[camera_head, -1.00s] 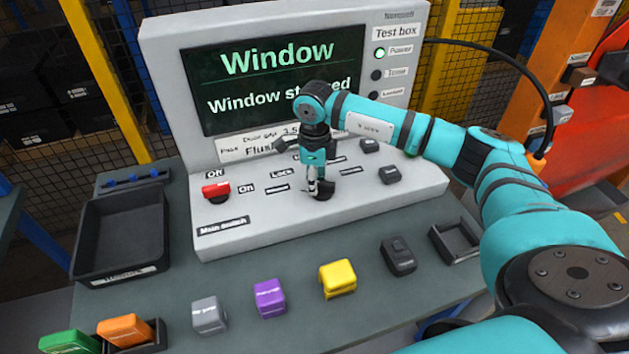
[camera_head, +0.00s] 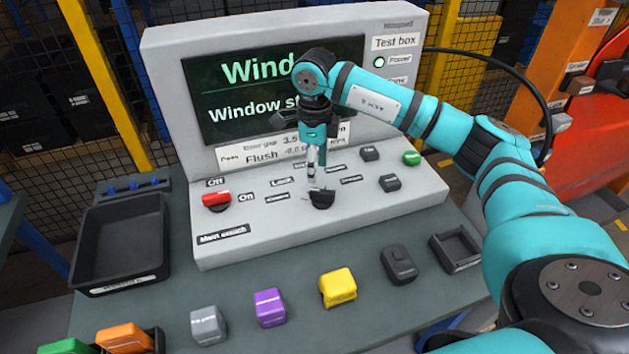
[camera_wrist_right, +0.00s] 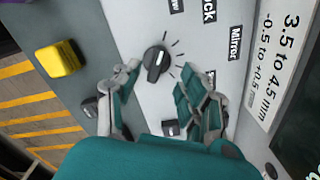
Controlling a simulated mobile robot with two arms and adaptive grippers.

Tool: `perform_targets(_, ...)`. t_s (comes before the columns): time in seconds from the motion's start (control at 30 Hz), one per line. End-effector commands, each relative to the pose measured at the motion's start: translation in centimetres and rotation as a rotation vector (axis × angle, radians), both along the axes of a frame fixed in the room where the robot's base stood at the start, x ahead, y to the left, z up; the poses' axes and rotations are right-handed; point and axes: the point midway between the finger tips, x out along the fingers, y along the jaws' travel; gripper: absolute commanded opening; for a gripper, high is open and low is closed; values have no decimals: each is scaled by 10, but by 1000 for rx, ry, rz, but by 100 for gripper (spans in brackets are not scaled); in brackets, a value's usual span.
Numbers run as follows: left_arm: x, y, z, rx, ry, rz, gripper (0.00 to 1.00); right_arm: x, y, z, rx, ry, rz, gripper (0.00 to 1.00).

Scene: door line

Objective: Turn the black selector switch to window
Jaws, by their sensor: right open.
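The black selector switch (camera_head: 322,198) sits on the sloped panel of the grey test box (camera_head: 280,225). In the right wrist view the switch (camera_wrist_right: 156,62) is a round black knob with a light pointer line, with tick marks and labels around it. My right gripper (camera_head: 312,180) is above the knob, pointing down and apart from it. In the right wrist view its fingers (camera_wrist_right: 158,88) are spread and empty, with the knob just beyond the tips. My left gripper is not in view.
A red main switch (camera_head: 216,199) is left on the panel. Black buttons (camera_head: 390,183) and a green button (camera_head: 412,158) are at right. Yellow (camera_head: 338,287), purple (camera_head: 269,307) and grey (camera_head: 208,325) blocks lie in front. A black tray (camera_head: 120,245) stands left.

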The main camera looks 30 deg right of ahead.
Motion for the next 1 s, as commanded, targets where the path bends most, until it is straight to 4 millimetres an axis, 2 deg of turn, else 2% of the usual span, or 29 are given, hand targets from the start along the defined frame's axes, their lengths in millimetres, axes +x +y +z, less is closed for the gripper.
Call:
perform_targets(0.1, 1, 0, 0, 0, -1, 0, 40, 1, 0, 22, 0, -4, 0, 42)
perform_targets(0.3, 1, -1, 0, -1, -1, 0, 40, 0, 0, 40, 0, -1, 0, 42)
perform_targets(0.87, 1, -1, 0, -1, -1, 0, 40, 0, 0, 42, 0, 0, 0, 42)
perform_targets(1.0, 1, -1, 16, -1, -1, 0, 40, 0, 0, 58, 0, -1, 0, 42)
